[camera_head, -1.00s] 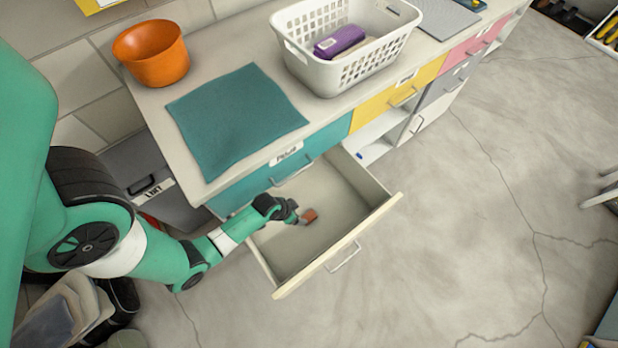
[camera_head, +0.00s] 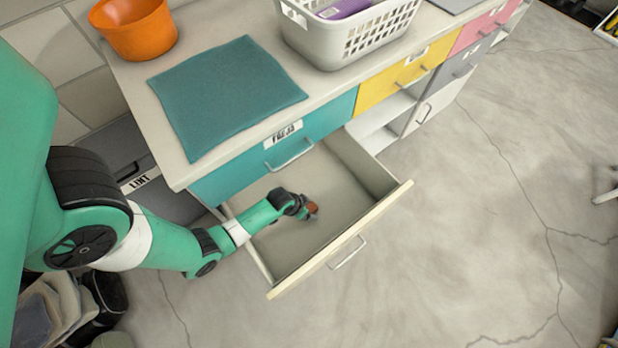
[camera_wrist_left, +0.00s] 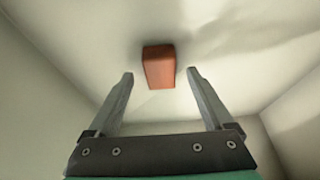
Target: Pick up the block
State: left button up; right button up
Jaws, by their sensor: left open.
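The block is a small reddish-brown block (camera_head: 313,207) lying on the floor of an open drawer. In the left wrist view the block (camera_wrist_left: 159,67) is just beyond the fingertips, centred between them. My left gripper (camera_head: 306,207) reaches down into the drawer beside the block, and partly covers it in the head view. In the left wrist view the left gripper (camera_wrist_left: 160,75) is open, with nothing between its fingers. My right gripper is not in view.
The open drawer (camera_head: 340,262) has raised walls around the gripper. Above it are a teal drawer front (camera_head: 235,170) and a countertop with a teal cloth (camera_head: 228,95), an orange bowl (camera_head: 135,30) and a white basket (camera_head: 345,45).

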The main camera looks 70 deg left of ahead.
pick_arm(q)
jog(key=shift+w+a+f, duration=0.1)
jog(key=shift+w+f, duration=0.1)
jog(key=shift+f, duration=0.4)
jog(key=shift+r, duration=0.15)
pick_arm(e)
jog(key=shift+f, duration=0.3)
pick_arm(q)
grip_shut()
notch_tip(320, 180, up, 10)
jog(key=p, duration=0.9)
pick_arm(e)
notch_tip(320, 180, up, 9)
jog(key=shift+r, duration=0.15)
